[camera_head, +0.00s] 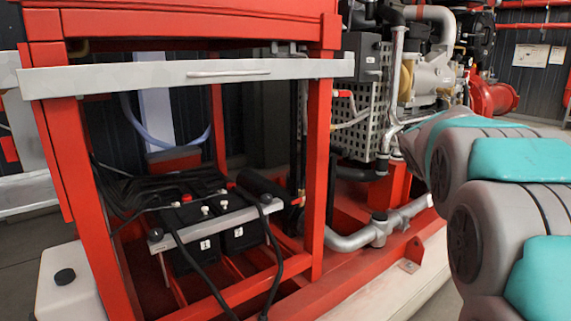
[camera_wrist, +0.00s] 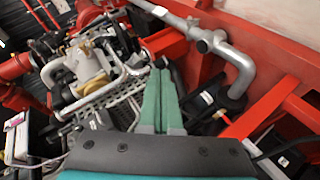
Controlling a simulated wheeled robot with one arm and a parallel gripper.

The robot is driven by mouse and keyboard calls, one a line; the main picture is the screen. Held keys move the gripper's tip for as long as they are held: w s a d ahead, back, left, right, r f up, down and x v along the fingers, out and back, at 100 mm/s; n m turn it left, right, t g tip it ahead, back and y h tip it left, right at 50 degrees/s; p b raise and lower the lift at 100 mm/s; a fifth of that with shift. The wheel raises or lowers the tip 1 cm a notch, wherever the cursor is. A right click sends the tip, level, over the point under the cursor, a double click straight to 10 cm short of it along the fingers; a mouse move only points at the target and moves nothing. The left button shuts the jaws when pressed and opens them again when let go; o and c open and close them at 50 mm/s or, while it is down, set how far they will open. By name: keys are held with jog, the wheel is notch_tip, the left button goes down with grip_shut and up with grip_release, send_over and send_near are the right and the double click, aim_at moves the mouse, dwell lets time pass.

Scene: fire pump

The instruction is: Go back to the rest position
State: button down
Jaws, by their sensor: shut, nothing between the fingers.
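My gripper (camera_wrist: 161,75) shows in the wrist view as two green fingers lying side by side, shut with nothing between them. Its tips point toward the grey pipes and the red base frame of the fire pump, and I see no contact with them. In the head view my grey and teal arm fills the right side, and the gripper itself is not visible there.
The red frame (camera_head: 320,170) with a grey crossbar (camera_head: 190,75) stands at left and centre. Black batteries (camera_head: 205,220) with cables sit inside it. A grey pipe (camera_head: 380,228) and the engine (camera_head: 435,75) lie behind my arm. Floor shows at lower right.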

jog(key=s+a+f+m+g+y, duration=0.2)
jog(key=s+a+f+g, duration=0.2)
jog(key=s, duration=1.2)
jog(key=s+a+f+m+g+y, duration=0.2)
jog(key=s+a+f+g, duration=0.2)
jog(key=s+a+f, duration=0.4)
jog(key=s+a+f+m+g+y+p, duration=0.1)
jog(key=s+a+f, duration=0.6)
jog(key=s, duration=1.6)
notch_tip(320, 180, down, 5)
jog(key=m+g+y, duration=0.1)
jog(key=m+g, duration=0.1)
jog(key=g, duration=0.1)
jog(key=shift+s+r+g, duration=0.15)
jog(key=shift+s+g, duration=0.15)
jog(key=shift+a, duration=0.1)
